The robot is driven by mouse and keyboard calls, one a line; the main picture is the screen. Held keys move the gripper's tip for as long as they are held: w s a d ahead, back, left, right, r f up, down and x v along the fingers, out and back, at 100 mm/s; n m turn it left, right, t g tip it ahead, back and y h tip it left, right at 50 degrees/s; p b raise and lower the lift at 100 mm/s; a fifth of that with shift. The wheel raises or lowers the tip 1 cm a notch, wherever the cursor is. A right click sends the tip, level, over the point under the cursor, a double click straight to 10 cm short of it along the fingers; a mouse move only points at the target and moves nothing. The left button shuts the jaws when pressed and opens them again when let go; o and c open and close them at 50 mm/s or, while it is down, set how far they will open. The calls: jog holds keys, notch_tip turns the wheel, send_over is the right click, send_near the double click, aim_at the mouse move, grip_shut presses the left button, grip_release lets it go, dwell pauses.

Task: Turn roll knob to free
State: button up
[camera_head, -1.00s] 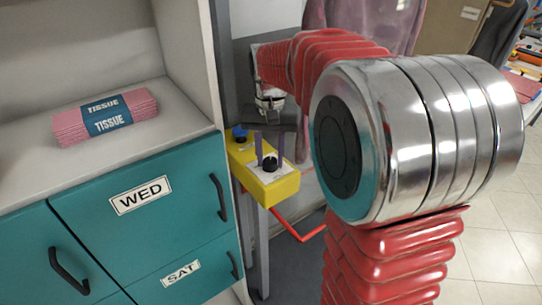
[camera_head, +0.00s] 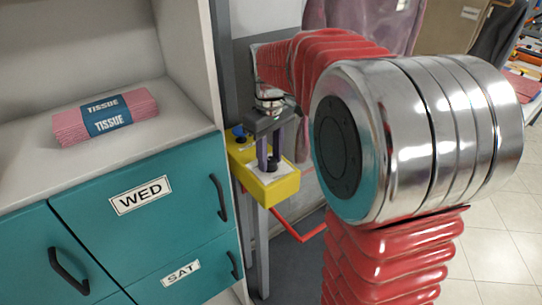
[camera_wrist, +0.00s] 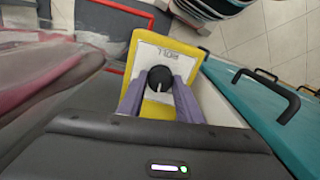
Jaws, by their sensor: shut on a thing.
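The black roll knob (camera_wrist: 160,78) sits on the white plate of a yellow control box (camera_wrist: 138,50), under an upside-down label that reads ROLL. A pale pointer line shows on the knob, pointing towards the palm side of the wrist view. My gripper (camera_wrist: 159,84) has its two purple fingers on either side of the knob, shut on it. In the head view, my gripper (camera_head: 269,163) reaches down from above onto the yellow box (camera_head: 286,188). There the knob shows only as a dark shape between the fingertips. Any other markings around the knob are too small to read.
A blue knob (camera_head: 239,131) stands on the box's far end. A red bar (camera_head: 300,230) runs below the box. Teal drawers (camera_head: 150,205) and a shelf with a tissue pack (camera_head: 105,113) stand at the left. Open tiled floor (camera_head: 490,215) lies at the right.

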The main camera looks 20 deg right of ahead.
aim_at(270, 160)
jog(key=n, duration=0.3)
jog(key=shift+n, duration=2.1)
jog(key=shift+d, duration=0.1)
jog(key=o, duration=1)
jog(key=shift+o, duration=0.2)
jog(key=shift+r, duration=0.1)
notch_tip(270, 160, up, 14)
jog(key=shift+f, duration=0.2)
